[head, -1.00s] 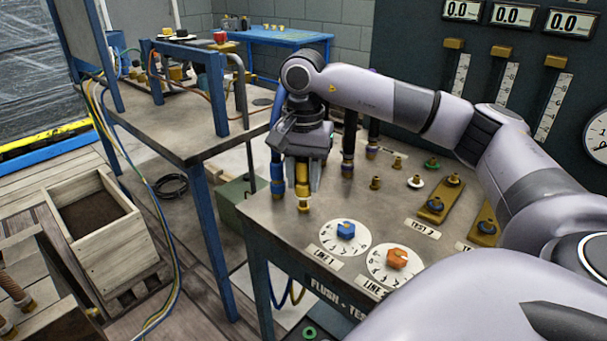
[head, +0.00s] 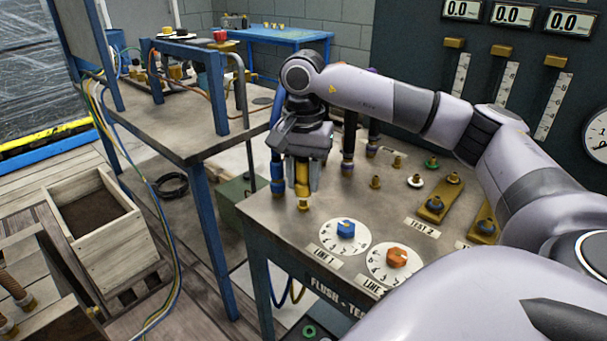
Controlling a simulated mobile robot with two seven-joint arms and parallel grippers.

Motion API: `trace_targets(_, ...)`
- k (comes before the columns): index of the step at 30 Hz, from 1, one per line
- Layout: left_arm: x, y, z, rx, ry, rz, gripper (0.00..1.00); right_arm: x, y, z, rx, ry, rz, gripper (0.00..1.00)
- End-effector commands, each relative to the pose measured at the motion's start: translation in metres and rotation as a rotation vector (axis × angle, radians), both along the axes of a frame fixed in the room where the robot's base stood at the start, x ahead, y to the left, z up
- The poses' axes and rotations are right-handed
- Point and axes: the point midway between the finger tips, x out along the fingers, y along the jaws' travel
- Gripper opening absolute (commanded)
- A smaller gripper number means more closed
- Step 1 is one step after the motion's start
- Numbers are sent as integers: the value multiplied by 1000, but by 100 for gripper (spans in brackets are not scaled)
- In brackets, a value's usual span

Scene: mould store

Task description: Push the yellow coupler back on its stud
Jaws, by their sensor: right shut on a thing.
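The yellow coupler (head: 302,187) is upright between the fingers of my right gripper (head: 301,176), which points down and is shut on it. A brass stud (head: 303,204) shows just under the coupler, near the left edge of the grey test bench (head: 270,222). The coupler is in line with the stud; whether it is fully seated I cannot tell. The fingers and wrist hide the coupler's upper part. My left gripper is not in view.
A blue-ended hose (head: 277,180) stands close left of the gripper, a dark hose (head: 347,160) to its right. A blue knob (head: 345,229) and an orange knob (head: 397,257) sit in front. Several bare studs (head: 375,182) stand to the right.

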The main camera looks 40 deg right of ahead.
Motion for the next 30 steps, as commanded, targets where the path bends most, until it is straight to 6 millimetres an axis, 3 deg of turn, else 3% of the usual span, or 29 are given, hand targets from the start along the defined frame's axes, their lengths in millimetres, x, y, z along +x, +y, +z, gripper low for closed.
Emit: trace_targets(30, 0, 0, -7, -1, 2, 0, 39, 0, 0, -12, 0, -2, 0, 0)
